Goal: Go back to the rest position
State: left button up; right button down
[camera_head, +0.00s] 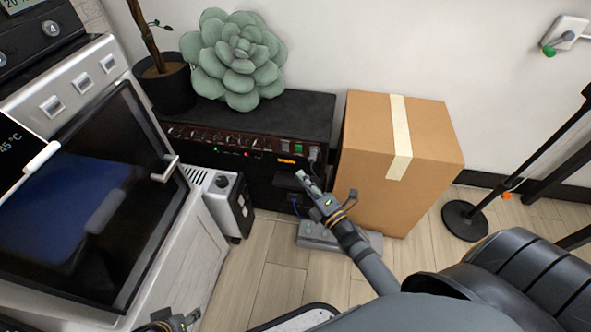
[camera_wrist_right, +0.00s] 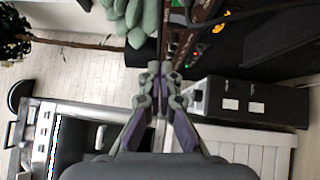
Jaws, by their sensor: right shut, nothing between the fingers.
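My right gripper (camera_head: 306,180) reaches up from the lower right in the head view, in front of the black amplifier-like unit (camera_head: 262,185). In the right wrist view its fingertips (camera_wrist_right: 157,70) are together with nothing between them. My left gripper (camera_head: 178,322) shows only in part at the bottom edge of the head view, in front of the oven-like machine; its fingers are too cut off to judge.
An oven-like machine (camera_head: 160,225) with a door handle stands left. A cardboard box (camera_head: 372,135) stands right of the black unit, with a grey device (camera_head: 318,238) on the floor before it. A black stand (camera_head: 465,220) is at right. Wooden floor (camera_head: 255,285) is clear between.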

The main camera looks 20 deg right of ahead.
jog(key=shift+s, duration=0.3)
